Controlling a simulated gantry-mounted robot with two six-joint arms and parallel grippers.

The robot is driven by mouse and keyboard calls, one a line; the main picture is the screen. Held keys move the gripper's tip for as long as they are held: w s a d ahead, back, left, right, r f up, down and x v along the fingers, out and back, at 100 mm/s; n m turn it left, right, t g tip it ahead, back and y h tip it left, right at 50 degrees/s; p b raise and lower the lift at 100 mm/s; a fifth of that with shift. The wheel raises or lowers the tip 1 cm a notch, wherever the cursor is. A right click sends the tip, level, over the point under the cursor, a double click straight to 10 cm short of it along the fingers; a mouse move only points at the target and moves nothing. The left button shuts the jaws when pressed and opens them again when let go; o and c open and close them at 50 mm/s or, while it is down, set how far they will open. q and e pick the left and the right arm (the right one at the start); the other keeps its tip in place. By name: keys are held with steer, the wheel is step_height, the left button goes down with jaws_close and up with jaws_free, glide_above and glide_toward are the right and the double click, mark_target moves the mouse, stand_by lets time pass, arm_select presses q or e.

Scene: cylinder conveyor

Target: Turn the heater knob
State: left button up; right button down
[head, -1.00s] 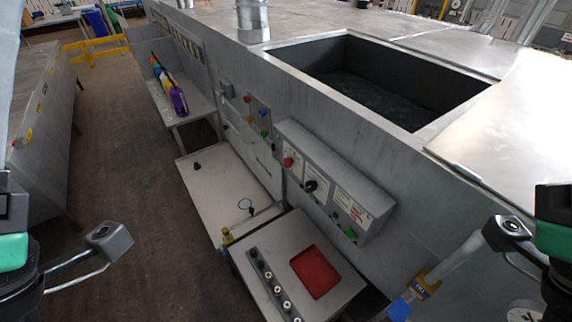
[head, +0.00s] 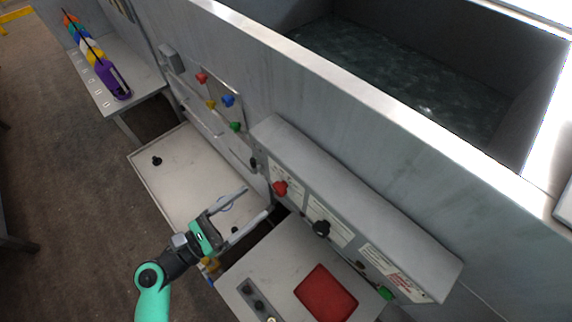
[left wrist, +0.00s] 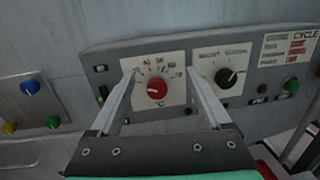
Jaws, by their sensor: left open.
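The red knob (head: 280,188) with a °C dial sits on the grey control panel (head: 352,196); it also shows in the left wrist view (left wrist: 157,88), where its numbered white plate surrounds it. My left gripper (head: 257,201) is open and empty in front of the panel. In the left wrist view its fingers (left wrist: 161,75) appear on either side of the red knob. I cannot tell how far the fingertips are from the panel face. My right gripper is out of view.
A black knob (head: 321,228) is right of the red one, and a green button (head: 385,293) farther right. A box with a red pad (head: 326,292) stands below the panel. A water tank (head: 400,75) lies behind.

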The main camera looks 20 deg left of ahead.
arm_select(q)
steer(key=n+y, duration=0.2)
glide_toward(276, 191)
steer(key=s, duration=0.2)
steer(key=x, duration=1.1)
steer(key=shift+w+a+b, duration=0.3)
steer(key=shift+a+b, duration=0.05)
steer(key=shift+c, duration=0.2)
jaws_close()
